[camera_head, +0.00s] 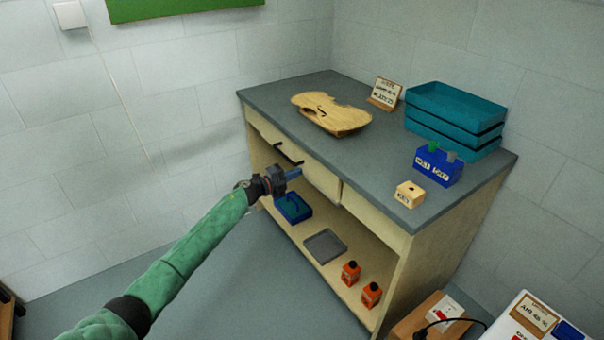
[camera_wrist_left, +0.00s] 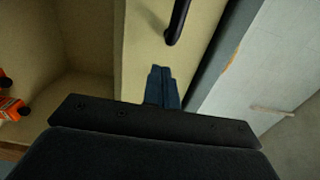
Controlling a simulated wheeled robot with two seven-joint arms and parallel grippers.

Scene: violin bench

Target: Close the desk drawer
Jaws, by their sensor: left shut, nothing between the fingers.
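The desk drawer (camera_head: 318,173) is a pale wooden front under the grey desk top, with a black bar handle (camera_head: 288,153). It looks nearly flush with the desk; a small gap is hard to judge. My left gripper (camera_head: 297,173) is shut and empty, its blue-grey fingertips at the drawer front, just below the handle. In the left wrist view the shut fingertips (camera_wrist_left: 161,72) point at the pale drawer front (camera_wrist_left: 143,40), close beside the end of the black handle (camera_wrist_left: 178,22). I cannot tell whether they touch. My right gripper is not in view.
On the desk top (camera_head: 385,165) lie a violin plate (camera_head: 330,110), teal trays (camera_head: 455,110), a blue block (camera_head: 437,167) and a small wooden block (camera_head: 409,194). Floor left of the desk is clear.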

